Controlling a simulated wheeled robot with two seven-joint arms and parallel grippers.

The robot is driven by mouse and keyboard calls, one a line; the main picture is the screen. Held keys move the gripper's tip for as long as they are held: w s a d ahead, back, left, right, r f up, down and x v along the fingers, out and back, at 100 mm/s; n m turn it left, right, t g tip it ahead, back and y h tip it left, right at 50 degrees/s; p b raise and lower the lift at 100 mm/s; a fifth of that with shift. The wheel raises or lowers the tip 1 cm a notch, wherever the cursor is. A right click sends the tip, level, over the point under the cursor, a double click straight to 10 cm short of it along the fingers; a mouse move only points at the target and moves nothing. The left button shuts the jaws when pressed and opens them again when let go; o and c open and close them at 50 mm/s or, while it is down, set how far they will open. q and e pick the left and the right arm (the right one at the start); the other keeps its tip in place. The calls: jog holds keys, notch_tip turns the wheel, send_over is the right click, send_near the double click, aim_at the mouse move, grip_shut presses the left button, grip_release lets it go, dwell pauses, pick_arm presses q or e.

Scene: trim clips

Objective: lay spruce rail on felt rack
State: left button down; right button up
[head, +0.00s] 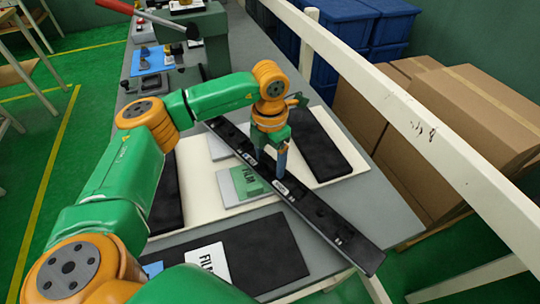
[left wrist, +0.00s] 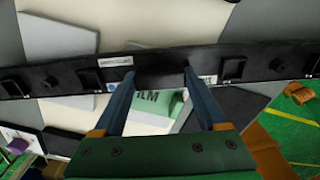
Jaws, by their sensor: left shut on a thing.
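A long dark rail (head: 325,218), the likely spruce rail, runs diagonally over the bench in the head view, with small clips or fittings along it. My left gripper (head: 272,168) is shut on it near its middle. In the left wrist view the rail (left wrist: 60,76) spans the picture, and the fingers of my left gripper (left wrist: 158,78) stand on either side of a section of it. The rail appears held above the bench. No rack is labelled; a cream board (head: 200,208) with dark pads lies beneath, and I cannot tell whether it is the felt rack. My right gripper is out of view.
A FILM packet (head: 243,186) and a pale block (head: 222,144) lie under the rail. A dark pad (head: 322,150) lies on the right, a dark mat (head: 262,256) in front. A cream railing (head: 400,120) borders the bench, with cardboard boxes (head: 460,120) beyond.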

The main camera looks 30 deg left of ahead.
aim_at(270, 161)
pick_arm(q)
jog(key=shift+f+b, duration=0.3)
grip_release()
jog(key=shift+r, duration=0.1)
jog(key=shift+r, duration=0.1)
jog(key=shift+r+p, duration=0.3)
jog(key=shift+p, duration=0.05)
notch_tip(270, 161, up, 5)
jog(key=shift+r+b, duration=0.15)
jog(key=shift+b, duration=0.7)
notch_tip(270, 161, up, 6)
jog(key=shift+r, duration=0.2)
